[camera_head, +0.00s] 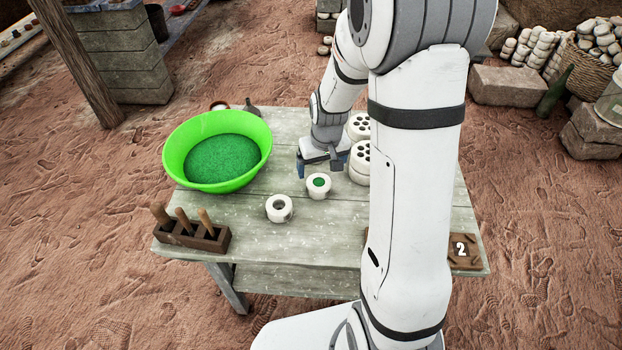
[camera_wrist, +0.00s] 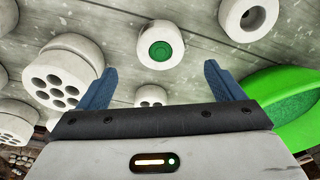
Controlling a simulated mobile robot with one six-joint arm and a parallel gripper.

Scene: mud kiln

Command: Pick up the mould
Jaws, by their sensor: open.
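A small round white mould (camera_head: 318,190) with a green filling stands upright on the wooden table (camera_head: 335,245), just in front of my gripper (camera_head: 322,168). In the wrist view the green-filled mould (camera_wrist: 160,65) appears beyond and between the fingertips of my gripper (camera_wrist: 160,70), apart from both blue fingers. A second white round mould (camera_head: 279,214), with an empty dark hollow, stands to its front left; it also shows in the wrist view (camera_wrist: 232,12). My gripper is open and empty. Which white piece the task means, I cannot tell.
White discs with several holes (camera_head: 359,175) are stacked close right of my gripper. A green basin (camera_head: 174,150) of green grains stands left. A wooden block (camera_head: 188,236) with upright tools is front left. A board marked 2 (camera_head: 461,251) lies front right. The table's front middle is clear.

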